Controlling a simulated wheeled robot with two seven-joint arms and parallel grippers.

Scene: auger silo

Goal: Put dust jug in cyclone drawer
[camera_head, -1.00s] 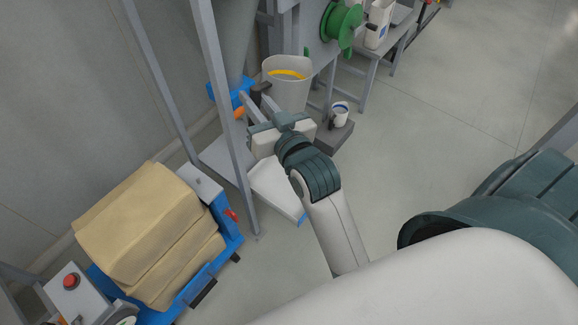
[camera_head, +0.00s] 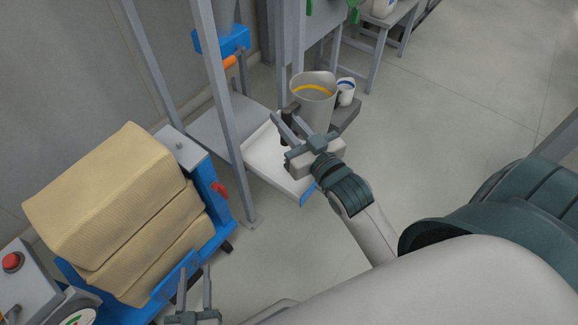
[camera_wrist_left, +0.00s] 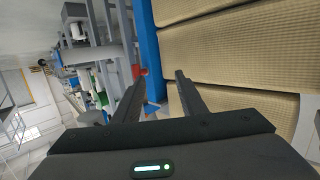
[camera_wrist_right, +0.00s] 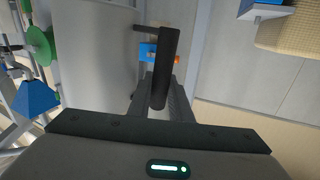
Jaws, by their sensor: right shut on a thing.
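The dust jug (camera_head: 313,103) is a grey-white open jug with a yellow band inside and a dark handle. In the right wrist view the jug (camera_wrist_right: 92,45) fills the left side, and its dark handle (camera_wrist_right: 165,70) lies between the fingers. My right gripper (camera_head: 287,125) is shut on this handle, with the jug roughly upright. The cyclone drawer appears to be the white open tray (camera_head: 262,157) with a blue front tab, below and left of the jug. My left gripper (camera_head: 196,290) is open and empty at the bottom, beside the sack cart; its fingers (camera_wrist_left: 156,98) show apart.
Tan sacks (camera_head: 120,205) are stacked on a blue cart (camera_head: 206,245) at left. A grey post (camera_head: 222,110) stands left of the drawer. A small white cup with a blue band (camera_head: 346,92) stands behind the jug.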

